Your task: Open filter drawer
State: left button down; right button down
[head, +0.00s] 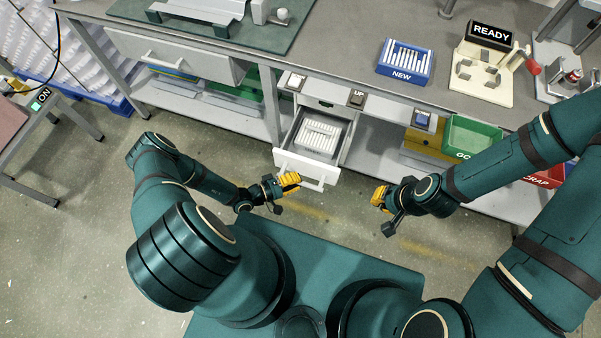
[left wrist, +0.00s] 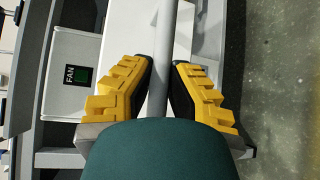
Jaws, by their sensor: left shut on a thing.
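The filter drawer (head: 328,171) under the bench stands pulled out, and a stack of white pleated filters (head: 320,135) shows inside it. Its handle is a bar on the front face. My left gripper (head: 289,181) is at the left part of this handle. In the left wrist view its yellow fingers (left wrist: 160,95) are on either side of the grey handle bar (left wrist: 161,60), shut on it. My right gripper (head: 380,197) is away from the drawer, to its right, over the floor. Its fingers are too small to tell open from shut.
A box (left wrist: 72,72) labelled FAN is beside the drawer in the left wrist view. A green bin (head: 472,136) stands on the lower shelf at the right. A blue NEW tray (head: 404,62) stands on the bench. The floor before the drawer is clear.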

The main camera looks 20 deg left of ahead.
pick_arm(q)
jog(key=shift+s+d+p, duration=0.2)
jog(key=shift+s+p, duration=0.35)
jog(key=shift+s, duration=1.4)
jog(key=c, duration=0.9)
grip_release()
jog(key=shift+w+a, duration=0.1)
notch_tip(320, 180, up, 10)
